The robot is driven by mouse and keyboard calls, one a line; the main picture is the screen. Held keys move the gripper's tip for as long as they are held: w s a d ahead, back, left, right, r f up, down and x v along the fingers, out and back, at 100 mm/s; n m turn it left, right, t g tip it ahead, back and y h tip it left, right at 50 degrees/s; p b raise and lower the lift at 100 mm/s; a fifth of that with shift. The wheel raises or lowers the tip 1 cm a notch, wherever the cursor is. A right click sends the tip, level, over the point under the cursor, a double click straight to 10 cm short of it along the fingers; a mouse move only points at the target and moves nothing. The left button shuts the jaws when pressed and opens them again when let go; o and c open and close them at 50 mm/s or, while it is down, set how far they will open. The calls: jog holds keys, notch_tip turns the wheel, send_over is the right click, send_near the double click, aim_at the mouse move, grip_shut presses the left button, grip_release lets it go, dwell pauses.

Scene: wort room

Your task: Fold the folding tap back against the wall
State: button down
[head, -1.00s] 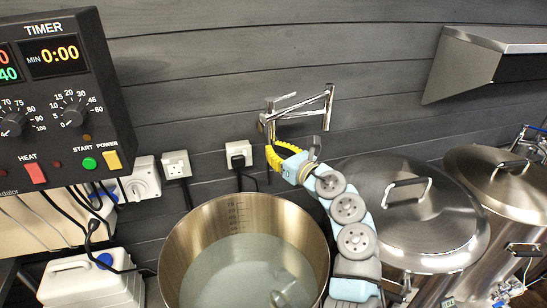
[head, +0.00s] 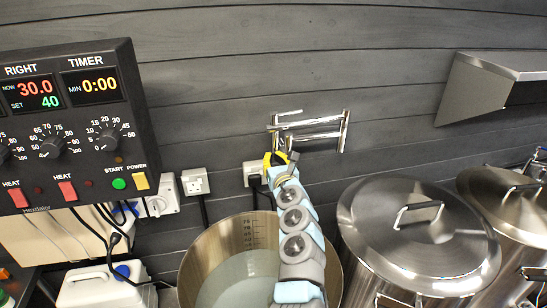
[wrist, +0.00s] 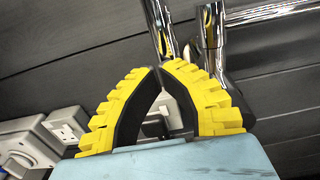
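The folding tap (head: 312,129) is a chrome double-tube arm in front of the grey plank wall. Its tubes run roughly sideways, with an upright piece at the right end. In the wrist view its chrome tubes (wrist: 209,60) stand upright just beyond my fingertips. My gripper (head: 277,158) is below the left part of the tap, above the steel pot. Its yellow fingers (wrist: 164,68) bow outward and their tips come together, with no object visible held between them. A chrome tube lies right behind the tips; I cannot tell whether they touch it.
An open pot of water (head: 210,262) stands below my arm. Lidded steel pots (head: 415,235) stand to the right. A control box (head: 75,120) and wall sockets (head: 195,182) are at left. A steel hood (head: 490,85) is at upper right. The wall above the tap is clear.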

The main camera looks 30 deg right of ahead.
jog(key=shift+w+d+m+h+p, duration=0.15)
jog(key=shift+w+m+h+p, duration=0.15)
jog(key=shift+w+h+p, duration=0.3)
jog(key=shift+w+d+m+h+p, duration=0.1)
jog(key=shift+w+m+h+p, duration=0.25)
jog(key=shift+w, duration=0.45)
jog(key=shift+a, duration=0.1)
jog(key=shift+p, duration=0.3)
